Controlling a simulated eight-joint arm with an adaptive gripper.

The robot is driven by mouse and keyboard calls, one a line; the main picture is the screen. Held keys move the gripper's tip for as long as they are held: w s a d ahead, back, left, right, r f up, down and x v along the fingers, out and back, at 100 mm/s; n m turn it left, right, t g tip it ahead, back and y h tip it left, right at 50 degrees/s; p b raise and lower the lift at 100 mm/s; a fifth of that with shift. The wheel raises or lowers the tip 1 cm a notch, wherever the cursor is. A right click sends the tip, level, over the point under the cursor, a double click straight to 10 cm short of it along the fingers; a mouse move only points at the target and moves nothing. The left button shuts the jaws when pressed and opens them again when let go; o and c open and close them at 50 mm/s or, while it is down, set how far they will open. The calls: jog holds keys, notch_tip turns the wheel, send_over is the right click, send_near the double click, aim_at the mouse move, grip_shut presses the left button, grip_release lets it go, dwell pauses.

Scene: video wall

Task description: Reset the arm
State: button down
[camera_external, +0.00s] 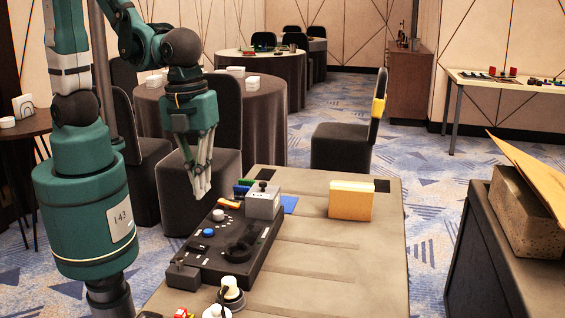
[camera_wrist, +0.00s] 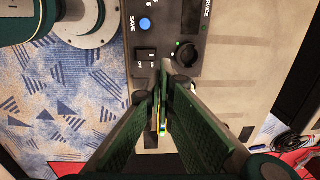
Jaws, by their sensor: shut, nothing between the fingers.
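My gripper (camera_external: 200,188) is shut and empty, with its fingers pointing down over the table's left edge. In the wrist view its fingers (camera_wrist: 163,92) meet in front of a black control panel (camera_wrist: 165,12). The green arm stands at the left of the external view. The panel (camera_external: 215,262) lies on the table, with a blue button (camera_external: 208,232) and a black dial (camera_external: 238,251). The blue button (camera_wrist: 145,24) also shows in the wrist view, beside a "SAVE" label. The fingers hide part of the panel in the wrist view.
A grey box (camera_external: 262,203) sits at the panel's far end, near a yellow block (camera_external: 351,201). A white-topped object (camera_external: 232,291) stands at the near end. The table's right side (camera_external: 340,262) is mostly clear. A dark chair (camera_external: 172,185) stands behind the gripper.

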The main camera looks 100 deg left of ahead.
jog(key=shift+a+r, duration=0.1)
jog(key=s+a+r+n+t, duration=0.3)
jog(key=a+r+n, duration=0.4)
jog(key=r+n, duration=0.1)
jog(key=s+a+r+n+t, duration=0.3)
jog(key=a+r+n, duration=0.5)
jog(key=n, duration=0.2)
jog(key=shift+a+r+t, duration=0.15)
jog(key=shift+r+t, duration=0.05)
jog(key=shift+t, duration=0.1)
dwell(0.3)
